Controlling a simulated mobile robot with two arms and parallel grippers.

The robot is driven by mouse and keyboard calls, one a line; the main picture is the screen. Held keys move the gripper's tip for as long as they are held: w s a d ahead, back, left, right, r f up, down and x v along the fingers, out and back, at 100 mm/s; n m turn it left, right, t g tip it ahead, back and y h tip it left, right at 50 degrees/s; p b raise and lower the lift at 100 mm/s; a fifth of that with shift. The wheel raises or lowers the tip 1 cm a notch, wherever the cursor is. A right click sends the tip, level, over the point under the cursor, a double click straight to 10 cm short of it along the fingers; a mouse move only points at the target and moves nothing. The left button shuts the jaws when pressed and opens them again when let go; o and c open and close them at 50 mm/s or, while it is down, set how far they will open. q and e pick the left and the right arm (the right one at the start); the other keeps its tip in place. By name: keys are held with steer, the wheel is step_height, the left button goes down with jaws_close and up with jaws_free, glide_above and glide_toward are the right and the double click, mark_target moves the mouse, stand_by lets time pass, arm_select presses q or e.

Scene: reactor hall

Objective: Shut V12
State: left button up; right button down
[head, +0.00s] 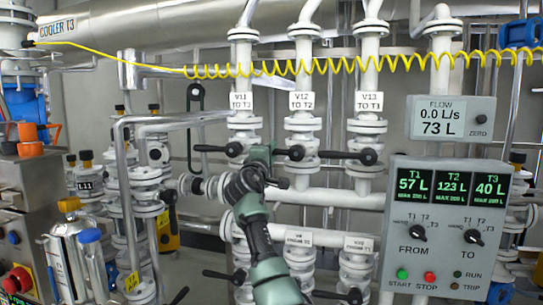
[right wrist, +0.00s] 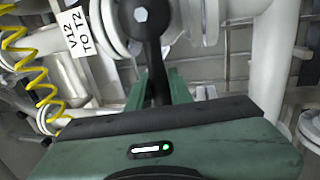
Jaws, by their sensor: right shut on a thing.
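Valve V12 is in the middle of the head view, under its white label "V12 TO T2" (head: 302,101). Its black lever (head: 296,153) has a round hub on the white vertical pipe and points left, crosswise to that pipe. My right gripper (head: 263,154) is shut on the lever's left part. In the right wrist view, the black lever (right wrist: 155,60) runs from its hub down between the green fingers of my right gripper (right wrist: 157,92). The V12 label (right wrist: 77,30) shows there at upper left. The lever's end is hidden by the gripper. My left gripper is not in view.
The V11 lever (head: 234,149) is close on the left and the V13 lever (head: 368,156) on the right; both point left. A control panel (head: 446,228) and a flow display (head: 452,117) stand at right. A yellow coiled cable (head: 300,68) crosses above the labels.

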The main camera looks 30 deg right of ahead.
steer(key=shift+r, duration=0.35)
steer(key=c, duration=1.6)
jaws_free()
steer(key=o, duration=0.3)
steer(key=shift+f, duration=0.2)
steer(key=shift+s+a+f, duration=0.25)
steer(key=shift+a, duration=0.15)
steer(key=b+v, duration=0.2)
steer(key=v, duration=0.4)
steer(key=shift+s+a, duration=0.3)
